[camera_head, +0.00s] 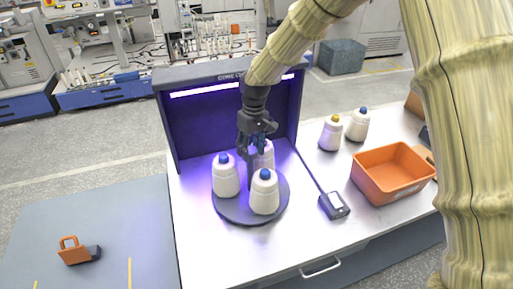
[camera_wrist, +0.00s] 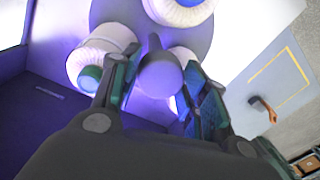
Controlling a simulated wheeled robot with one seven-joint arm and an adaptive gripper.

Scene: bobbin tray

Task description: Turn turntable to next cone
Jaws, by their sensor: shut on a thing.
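A dark grey round turntable (camera_head: 238,216) stands on the white table in front of a booth. My gripper (camera_head: 253,150) reaches down among the cones from above. In the wrist view its fingers (camera_wrist: 158,92) are closed on both sides of a grey central post (camera_wrist: 160,72) on the turntable (camera_wrist: 160,22). The post's lower part is hidden in the head view.
The dark booth (camera_head: 200,125) with a purple-lit inside stands right behind the turntable. To the right are a small cabled box (camera_head: 334,206), an orange bin (camera_head: 385,185) and two more cones (camera_head: 330,135). An orange-handled block (camera_head: 75,252) lies on the grey surface at left.

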